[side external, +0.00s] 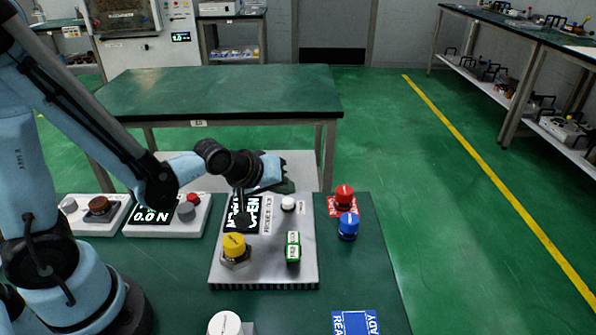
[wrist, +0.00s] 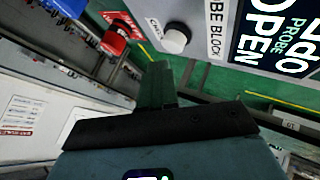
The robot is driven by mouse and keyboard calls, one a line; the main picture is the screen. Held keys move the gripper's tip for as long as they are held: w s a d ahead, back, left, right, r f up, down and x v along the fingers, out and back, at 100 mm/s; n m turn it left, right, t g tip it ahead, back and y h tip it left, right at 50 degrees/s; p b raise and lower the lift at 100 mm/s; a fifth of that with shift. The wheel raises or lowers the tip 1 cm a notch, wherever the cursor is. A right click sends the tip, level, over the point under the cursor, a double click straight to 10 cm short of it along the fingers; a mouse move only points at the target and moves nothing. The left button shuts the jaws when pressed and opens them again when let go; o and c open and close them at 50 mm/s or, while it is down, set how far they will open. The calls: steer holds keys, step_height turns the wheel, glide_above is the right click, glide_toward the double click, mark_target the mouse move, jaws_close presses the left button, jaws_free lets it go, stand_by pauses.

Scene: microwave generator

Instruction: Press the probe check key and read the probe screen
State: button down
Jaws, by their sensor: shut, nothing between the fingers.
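The white round probe check key (side external: 288,203) stands on the grey probe block (side external: 308,262), near its far edge. In the wrist view the key (wrist: 176,38) sits beside a partly readable check label. The black probe screen (side external: 252,222) is left of the key, partly covered by a dark part of my arm. In the wrist view the screen (wrist: 262,62) is cut off by the frame and shows PROBE and OPEN. My gripper (side external: 287,184) is shut and empty, just beyond the key in the side view. Its fingertips (wrist: 160,68) appear below the key in the wrist view, with a visible gap.
A yellow knob (side external: 234,246) and a green labelled block (side external: 293,247) stand on the probe block's near part. Red (side external: 344,196) and blue (side external: 348,226) knobs stand to its right. A 0.0 N display (side external: 151,216) is left. The table's right front is mostly clear, except a READY card (side external: 356,322).

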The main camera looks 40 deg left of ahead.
mark_target(284, 203)
steer(key=shift+f, duration=0.2)
steer(key=shift+f, duration=0.25)
steer(key=shift+f, duration=0.5)
stand_by(0.7)
steer(key=shift+r, duration=0.95)
steer(key=shift+r, duration=2.5)
